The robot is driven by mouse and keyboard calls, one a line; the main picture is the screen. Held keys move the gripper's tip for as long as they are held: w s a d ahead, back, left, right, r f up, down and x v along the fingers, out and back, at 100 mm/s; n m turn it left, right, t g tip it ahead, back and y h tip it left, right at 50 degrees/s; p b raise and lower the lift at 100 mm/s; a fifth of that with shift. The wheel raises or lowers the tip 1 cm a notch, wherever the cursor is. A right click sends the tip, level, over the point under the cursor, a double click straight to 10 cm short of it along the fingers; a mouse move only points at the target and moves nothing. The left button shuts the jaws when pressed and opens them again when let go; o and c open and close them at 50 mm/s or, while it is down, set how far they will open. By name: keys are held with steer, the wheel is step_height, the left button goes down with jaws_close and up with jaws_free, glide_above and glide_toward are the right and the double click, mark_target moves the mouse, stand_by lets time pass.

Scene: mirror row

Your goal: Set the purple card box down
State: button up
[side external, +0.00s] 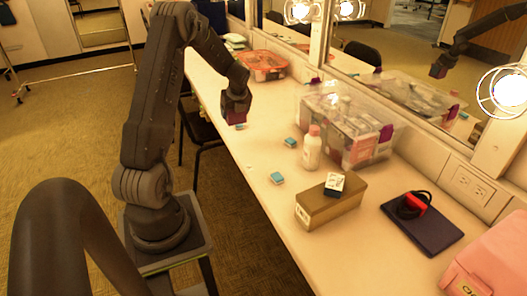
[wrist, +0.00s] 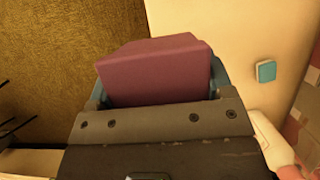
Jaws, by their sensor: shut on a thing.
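My gripper (side external: 236,98) is shut on the purple card box (wrist: 155,70), with a finger on either side of it in the wrist view. In the side view the purple box (side external: 236,116) shows as a small dark purple block under my gripper, near the counter's left edge. It looks raised, but I cannot tell the exact gap beneath it. In the wrist view carpet shows left of the box and the pale counter (wrist: 225,25) to its right. The fingers' inner faces are mostly hidden by the box.
Several small blue boxes (side external: 277,178) lie on the counter. A white bottle (side external: 312,153), a clear bin (side external: 318,103), a gold box (side external: 320,210) with a small box (side external: 334,184) on top, and a dark flat case (side external: 435,236) stand nearer. An orange-lidded container (side external: 263,66) is farther back.

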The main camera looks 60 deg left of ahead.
mark_target(231, 119)
steer(key=s+d, duration=0.2)
steer(key=d, duration=0.1)
steer(key=s+d, duration=0.1)
steer(key=d, duration=0.1)
steer(key=shift+d, duration=0.3)
steer(key=w+d+f, duration=0.1)
steer(key=w+f, duration=0.1)
steer(key=w, duration=0.1)
steer(key=w+d+f, duration=0.2)
steer(key=w, duration=0.2)
steer(key=w+d+f, duration=0.1)
steer(key=w+f, duration=0.2)
steer(key=shift+w+d+f, duration=0.1)
steer(key=shift+w+d, duration=0.1)
steer(key=shift+d, duration=0.05)
steer(key=shift+f, duration=1.95)
steer(key=shift+f, duration=0.1)
steer(key=o, duration=1)
